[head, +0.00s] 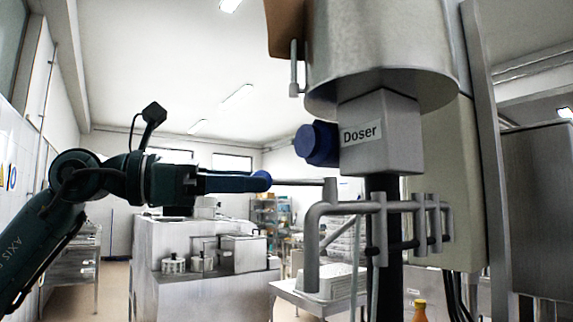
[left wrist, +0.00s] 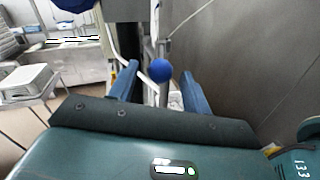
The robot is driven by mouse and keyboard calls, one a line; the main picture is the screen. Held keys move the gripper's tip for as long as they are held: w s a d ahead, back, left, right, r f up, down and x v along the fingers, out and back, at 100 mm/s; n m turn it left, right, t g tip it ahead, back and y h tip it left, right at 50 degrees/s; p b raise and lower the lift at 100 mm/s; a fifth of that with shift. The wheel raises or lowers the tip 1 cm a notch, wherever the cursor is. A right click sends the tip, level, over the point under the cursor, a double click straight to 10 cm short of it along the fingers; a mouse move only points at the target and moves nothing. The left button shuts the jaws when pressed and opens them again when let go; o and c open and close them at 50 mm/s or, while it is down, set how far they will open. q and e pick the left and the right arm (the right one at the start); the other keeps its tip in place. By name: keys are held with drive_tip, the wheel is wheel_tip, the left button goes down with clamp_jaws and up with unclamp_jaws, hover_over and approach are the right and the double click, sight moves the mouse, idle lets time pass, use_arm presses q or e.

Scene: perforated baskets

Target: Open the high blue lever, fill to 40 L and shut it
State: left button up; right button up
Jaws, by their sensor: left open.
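The blue lever is a thin grey rod with a round blue knob (head: 264,176), pointing left from the grey pipework (head: 318,215) below the box labelled Doser (head: 385,133). In the left wrist view the knob (left wrist: 161,70) shows in the gap between my two blue fingers. My left gripper (head: 256,184) is open, with its fingertips at the knob in the head view. I cannot tell whether a finger touches it. A second blue part (head: 316,144), wide and faceted, sticks out of the left side of the Doser box. No litre reading is legible. My right gripper is not in view.
A large metal vessel (head: 385,55) sits above the Doser box. A grey wall or panel fills the right of the left wrist view. A steel bench (head: 180,245) with equipment stands behind my arm. An orange-capped bottle (head: 420,312) shows at the bottom.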

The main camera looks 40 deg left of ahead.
sight(275, 179)
use_arm(q)
drive_tip(key=p+x, duration=0.2)
drive_tip(key=x, duration=0.2)
drive_tip(key=shift+w+d+r, duration=0.2)
drive_tip(key=shift+w+d, duration=0.05)
drive_tip(key=shift+d, duration=0.05)
drive_tip(key=shift+w+d+f+p, duration=0.2)
drive_tip(key=shift+w+d+p, duration=0.25)
drive_tip(key=shift+w, duration=0.2)
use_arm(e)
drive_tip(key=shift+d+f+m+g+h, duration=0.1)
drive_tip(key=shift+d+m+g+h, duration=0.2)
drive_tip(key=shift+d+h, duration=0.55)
use_arm(q)
drive_tip(key=shift+c, duration=0.2)
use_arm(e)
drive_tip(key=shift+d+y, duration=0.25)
use_arm(q)
drive_tip(key=shift+a, duration=0.1)
drive_tip(key=c, duration=0.8)
clamp_jaws()
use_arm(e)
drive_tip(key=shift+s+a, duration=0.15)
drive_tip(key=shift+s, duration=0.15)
